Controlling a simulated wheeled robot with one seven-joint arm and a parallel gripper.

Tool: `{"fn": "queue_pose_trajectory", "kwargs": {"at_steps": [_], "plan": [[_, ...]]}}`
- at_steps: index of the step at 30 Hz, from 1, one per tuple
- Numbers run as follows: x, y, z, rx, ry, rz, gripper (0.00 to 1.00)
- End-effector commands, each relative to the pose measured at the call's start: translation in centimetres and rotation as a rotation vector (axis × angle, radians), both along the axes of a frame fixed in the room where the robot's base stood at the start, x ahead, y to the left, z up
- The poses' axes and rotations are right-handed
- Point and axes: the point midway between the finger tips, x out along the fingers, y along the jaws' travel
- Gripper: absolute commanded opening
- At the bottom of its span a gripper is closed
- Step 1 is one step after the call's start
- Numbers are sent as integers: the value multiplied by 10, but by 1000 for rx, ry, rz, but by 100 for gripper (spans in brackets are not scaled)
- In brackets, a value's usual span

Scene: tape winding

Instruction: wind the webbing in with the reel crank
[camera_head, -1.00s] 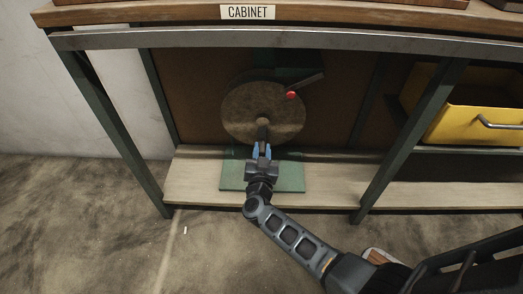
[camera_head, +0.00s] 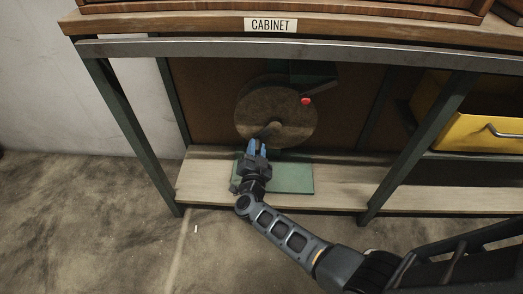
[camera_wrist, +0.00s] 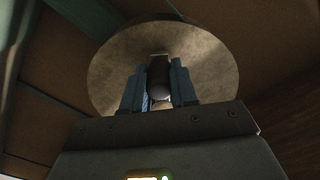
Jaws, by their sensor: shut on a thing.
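The reel (camera_head: 283,105) is a round, mottled tan disc standing upright under the cabinet top. Its dark crank (camera_head: 268,131) slopes from near the disc's middle down to the left. My gripper (camera_head: 257,147) has its blue fingers shut at the crank's outer end, in front of the disc's lower left part. In the wrist view, a dark grip with a pale rounded end (camera_wrist: 160,91) sits between the two fingers, and the disc (camera_wrist: 112,68) fills the space behind. I cannot make out the webbing clearly in either view.
A dark lever with a red knob (camera_head: 305,101) sits at the reel's upper right. A green base plate (camera_head: 293,180) lies on the wooden shelf (camera_head: 345,187) below. Green posts (camera_head: 128,130) flank the bay. A yellow drawer (camera_head: 470,118) is at right.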

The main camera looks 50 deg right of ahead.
Motion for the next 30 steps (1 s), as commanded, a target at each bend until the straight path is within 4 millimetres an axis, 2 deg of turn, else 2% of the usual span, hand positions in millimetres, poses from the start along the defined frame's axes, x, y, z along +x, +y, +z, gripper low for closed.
{"fn": "queue_pose_trajectory", "kwargs": {"at_steps": [9, 21, 27, 30], "plan": [[13, 11, 22, 184, -239, 0, 0], [20, 16, 49, 403, -519, -3, 0], [21, 17, 59, 481, -616, -5, 0], [21, 17, 62, 477, -611, -5, 0]]}}
